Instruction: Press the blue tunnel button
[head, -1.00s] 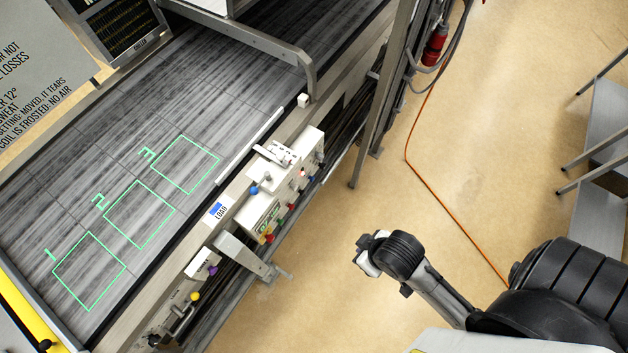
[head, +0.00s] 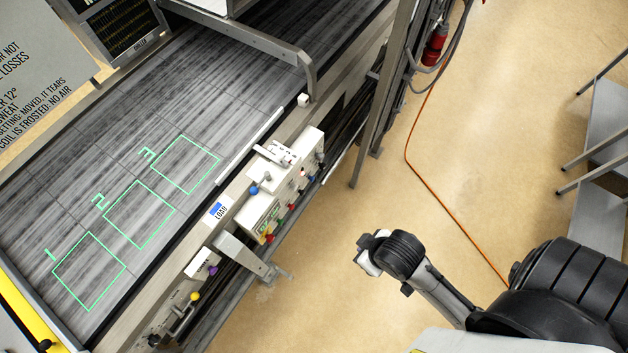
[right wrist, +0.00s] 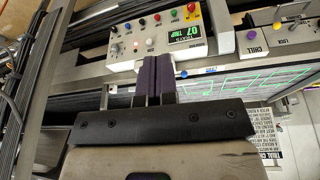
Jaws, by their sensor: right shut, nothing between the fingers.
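A blue round knob (head: 254,190) stands on the left side of a pale control box (head: 262,213) on the conveyor's front rail. In the right wrist view a blue knob (right wrist: 184,74) sits just right of my fingertips, below the box's display. I cannot read a tunnel label on it. My right gripper (right wrist: 160,58) is shut and empty, its two dark fingers together and pointing at the box. In the head view my right gripper (head: 364,250) is over the floor, well apart from the box. My left gripper is not in view.
The box also carries a green display (right wrist: 185,33), red, yellow and green buttons, and small switches. A smaller box with a purple knob (head: 213,271) is nearby. A grey post (head: 375,100) rises beyond the box. The floor between my right arm and the rail is clear.

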